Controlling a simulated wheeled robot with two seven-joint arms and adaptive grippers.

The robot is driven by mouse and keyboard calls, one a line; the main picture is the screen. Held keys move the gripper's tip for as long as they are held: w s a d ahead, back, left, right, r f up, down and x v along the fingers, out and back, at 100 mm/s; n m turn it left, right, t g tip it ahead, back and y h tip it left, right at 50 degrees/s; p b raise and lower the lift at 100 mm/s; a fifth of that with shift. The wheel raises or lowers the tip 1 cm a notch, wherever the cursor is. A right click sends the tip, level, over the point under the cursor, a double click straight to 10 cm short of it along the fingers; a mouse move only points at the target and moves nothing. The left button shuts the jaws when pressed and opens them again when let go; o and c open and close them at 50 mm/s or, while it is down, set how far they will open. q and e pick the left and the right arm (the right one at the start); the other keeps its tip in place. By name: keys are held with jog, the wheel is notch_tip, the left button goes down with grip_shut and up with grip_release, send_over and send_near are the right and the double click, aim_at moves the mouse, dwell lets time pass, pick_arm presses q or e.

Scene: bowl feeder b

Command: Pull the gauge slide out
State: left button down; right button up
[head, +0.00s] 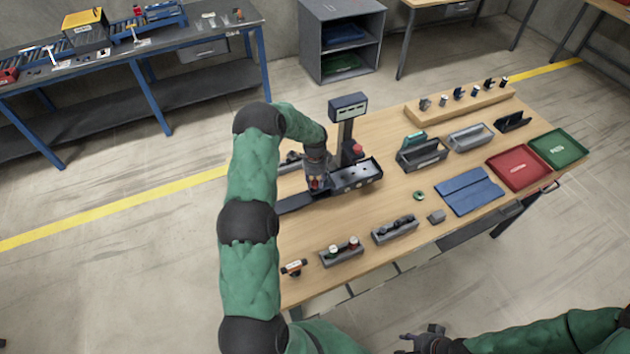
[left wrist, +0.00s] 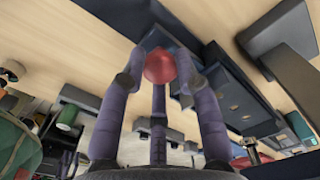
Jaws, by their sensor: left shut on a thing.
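The gauge stands on the wooden table, with a display head (head: 348,106) on a dark post and a dark base (head: 357,177) with holes in its top. A dark flat bar (head: 295,203), apparently part of the gauge slide, extends left of the base under my left gripper. My left gripper (head: 316,184) is at the left end of the base. In the left wrist view its fingers are shut on a red knob (left wrist: 160,67), with the dark holed base (left wrist: 232,98) beside it. My right gripper (head: 425,338) is off the table's front edge; its finger opening is unclear.
Grey holders with parts (head: 341,252) stand along the front edge. A blue mat (head: 470,191), a red tray (head: 518,166) and a green tray (head: 560,149) lie to the right. A wooden rack (head: 460,103) stands at the back. Bare tabletop lies in front of the gauge.

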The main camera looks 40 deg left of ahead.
pick_arm(q)
jog(key=s+a, duration=0.5)
jog(key=s, duration=0.5)
jog(key=s+a, duration=0.6)
jog(key=s, duration=0.5)
jog(key=shift+s+p, duration=0.3)
jog(key=shift+p, duration=0.05)
jog(key=c, duration=0.9)
grip_release()
jog(key=shift+s+a, duration=0.2)
notch_tip(320, 180, up, 12)
